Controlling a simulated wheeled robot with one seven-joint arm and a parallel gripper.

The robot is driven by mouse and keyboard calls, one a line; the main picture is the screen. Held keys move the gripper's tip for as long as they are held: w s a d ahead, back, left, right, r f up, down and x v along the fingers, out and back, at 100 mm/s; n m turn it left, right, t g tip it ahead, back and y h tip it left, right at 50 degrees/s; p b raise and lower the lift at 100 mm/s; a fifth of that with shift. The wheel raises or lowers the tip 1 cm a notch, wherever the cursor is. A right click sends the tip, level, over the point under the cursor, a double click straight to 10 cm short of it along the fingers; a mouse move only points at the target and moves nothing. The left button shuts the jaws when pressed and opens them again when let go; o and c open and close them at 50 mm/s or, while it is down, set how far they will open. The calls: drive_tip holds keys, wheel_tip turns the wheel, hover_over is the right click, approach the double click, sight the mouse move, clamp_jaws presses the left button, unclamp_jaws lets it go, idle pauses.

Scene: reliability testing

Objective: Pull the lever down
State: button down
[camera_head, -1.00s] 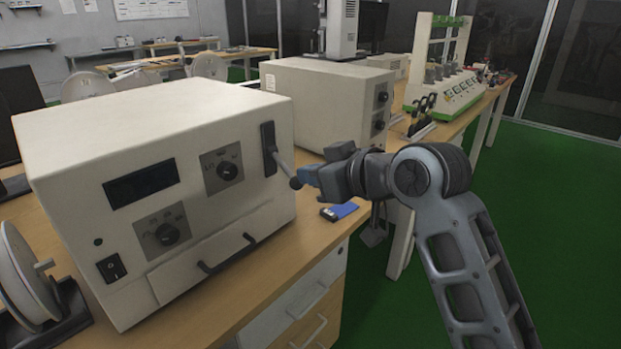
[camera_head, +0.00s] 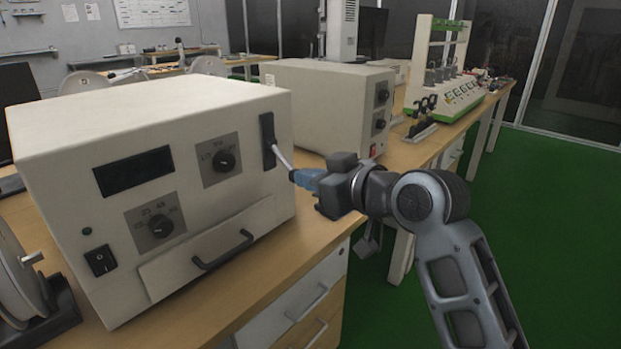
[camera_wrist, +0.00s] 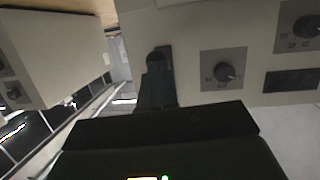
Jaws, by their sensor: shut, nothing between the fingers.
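The lever (camera_head: 282,157) is a thin grey rod on the right end of the cream machine's (camera_head: 130,105) front. It comes out of a dark upright slot plate (camera_head: 267,141) and slopes down and outward. My gripper (camera_head: 296,177) has its blue fingertips shut and empty at the lever's outer end. The knob end is hidden at the fingers, and I cannot tell whether they touch it. In the wrist view the slot plate (camera_wrist: 167,62) is ahead, beyond my dark gripper (camera_wrist: 156,92).
The machine stands on a wooden bench with drawers (camera_head: 318,300). A drawer handle (camera_head: 224,250) juts from its lower front. A second cream box (camera_head: 325,105) stands behind to the right. The green floor (camera_head: 540,230) at right is open.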

drive_tip(key=shift+s+d, duration=0.1)
drive_tip(key=v, duration=0.7)
drive_tip(key=shift+s+d, duration=0.2)
drive_tip(key=shift+r, duration=0.1)
